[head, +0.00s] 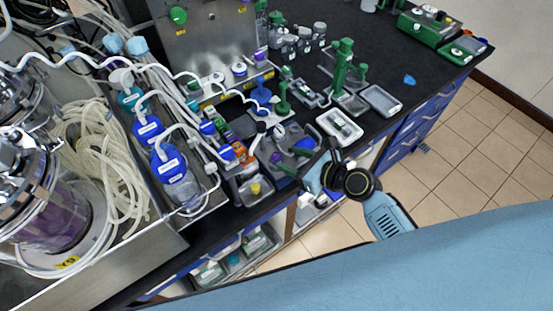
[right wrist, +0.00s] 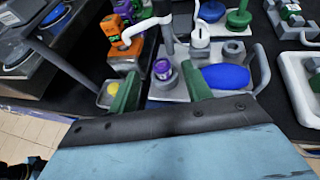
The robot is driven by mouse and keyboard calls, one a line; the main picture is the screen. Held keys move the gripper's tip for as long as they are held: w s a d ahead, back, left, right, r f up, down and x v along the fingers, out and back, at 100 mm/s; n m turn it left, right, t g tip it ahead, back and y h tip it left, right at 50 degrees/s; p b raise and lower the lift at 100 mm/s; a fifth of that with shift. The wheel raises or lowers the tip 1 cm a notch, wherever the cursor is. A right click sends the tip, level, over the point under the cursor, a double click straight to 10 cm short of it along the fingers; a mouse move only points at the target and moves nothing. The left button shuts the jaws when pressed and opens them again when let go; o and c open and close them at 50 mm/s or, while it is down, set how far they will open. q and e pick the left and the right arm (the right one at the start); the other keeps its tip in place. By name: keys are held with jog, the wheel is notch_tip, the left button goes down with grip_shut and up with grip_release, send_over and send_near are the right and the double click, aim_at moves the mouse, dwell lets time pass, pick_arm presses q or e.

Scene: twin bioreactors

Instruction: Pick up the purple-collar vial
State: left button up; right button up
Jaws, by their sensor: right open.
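The purple-collar vial (right wrist: 162,69) stands upright in a grey holder in the right wrist view, with its purple band near the top. A small purple spot, likely the same vial (head: 277,157), shows in the head view at the front of the bench. My right gripper (right wrist: 160,75) is open, with its green fingers to the left and right of the vial in the picture. Whether they touch it cannot be told. The right gripper also shows in the head view (head: 293,162), low over the bench edge. My left gripper is not in view.
A blue object (right wrist: 226,77) lies close to the right finger. An orange block (right wrist: 112,28) with a white tube stands to the left, above a yellow-topped item (right wrist: 108,94). A white tray (head: 340,126) lies to the right. Bottles and tubing crowd the left.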

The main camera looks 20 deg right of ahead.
aim_at(279, 155)
jog(key=b+x, duration=0.1)
jog(key=x, duration=0.5)
jog(key=shift+w+a+f, duration=0.1)
jog(key=shift+f, duration=0.15)
jog(key=c, duration=1.1)
jog(key=shift+o, duration=0.2)
jog(key=shift+r, duration=0.1)
